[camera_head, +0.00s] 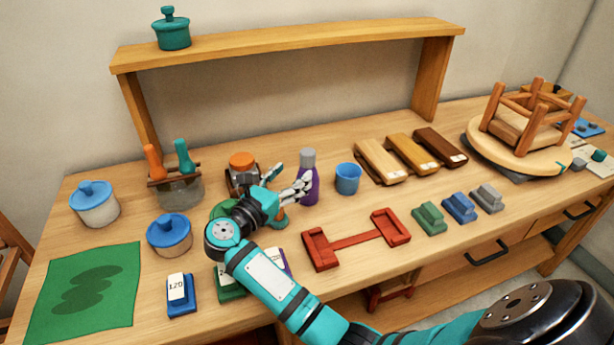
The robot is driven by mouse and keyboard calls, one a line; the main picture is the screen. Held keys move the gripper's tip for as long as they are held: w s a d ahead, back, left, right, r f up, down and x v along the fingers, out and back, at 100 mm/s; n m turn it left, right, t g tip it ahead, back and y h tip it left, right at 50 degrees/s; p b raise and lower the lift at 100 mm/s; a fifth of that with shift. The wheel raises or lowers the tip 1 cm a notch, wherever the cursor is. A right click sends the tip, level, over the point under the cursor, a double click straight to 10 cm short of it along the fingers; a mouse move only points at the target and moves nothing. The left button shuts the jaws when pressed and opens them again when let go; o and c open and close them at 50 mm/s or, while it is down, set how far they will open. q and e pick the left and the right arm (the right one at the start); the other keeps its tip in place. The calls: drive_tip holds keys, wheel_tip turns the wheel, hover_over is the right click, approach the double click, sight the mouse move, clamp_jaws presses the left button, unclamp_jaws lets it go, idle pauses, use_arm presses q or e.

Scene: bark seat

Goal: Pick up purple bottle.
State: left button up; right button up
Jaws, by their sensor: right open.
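The purple bottle (309,187) with a grey cap stands upright on the workbench, a little left of the blue cup. My right gripper (305,181) is open, its fingers reaching toward the bottle from the left. The fingertips overlap the bottle's left edge in the picture; I cannot tell whether they touch it. My right arm comes in from the lower right and hides part of the bench. My left gripper is not in view.
A blue cup (347,178) stands right of the bottle. An orange-lidded jar (241,173) is partly hidden behind my gripper. A red clamp-like frame (356,239) lies in front. Wooden blocks (380,161) lie to the right. A raised shelf (290,40) spans the back.

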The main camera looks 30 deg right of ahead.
sight(303, 164)
drive_tip(key=shift+x, duration=1)
drive_tip(key=p+x, duration=0.3)
drive_tip(key=x, duration=0.2)
drive_tip(key=shift+r, duration=0.15)
drive_tip(key=shift+w+d, duration=0.15)
drive_tip(key=shift+d, duration=0.05)
drive_tip(key=shift+a, duration=0.1)
drive_tip(key=shift+c, duration=0.6)
clamp_jaws()
